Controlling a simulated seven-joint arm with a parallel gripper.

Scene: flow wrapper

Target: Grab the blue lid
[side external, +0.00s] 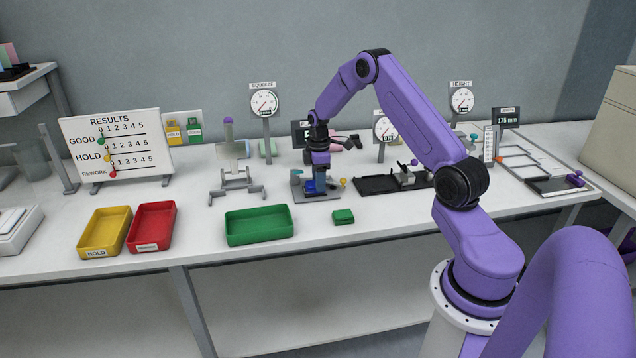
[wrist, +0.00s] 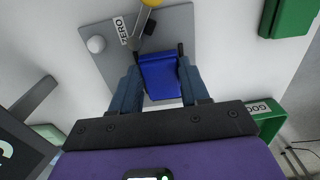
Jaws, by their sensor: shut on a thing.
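The blue lid (wrist: 160,75) shows in the wrist view between the two fingers of my gripper (wrist: 159,82), which is shut on it. In the side view the blue lid (side external: 318,187) is small and partly hidden by my gripper (side external: 317,180), which points down over a grey plate (side external: 303,195). The plate (wrist: 107,62) also lies below the lid in the wrist view. I cannot tell whether the lid touches anything beneath it.
A yellow ball (side external: 343,181) is close to the right of my gripper. A green block (side external: 343,216) and a green tray (side external: 259,226) stand in front. Red (side external: 151,229) and yellow (side external: 104,234) trays lie farther left. A black fixture (side external: 377,184) stands to the right.

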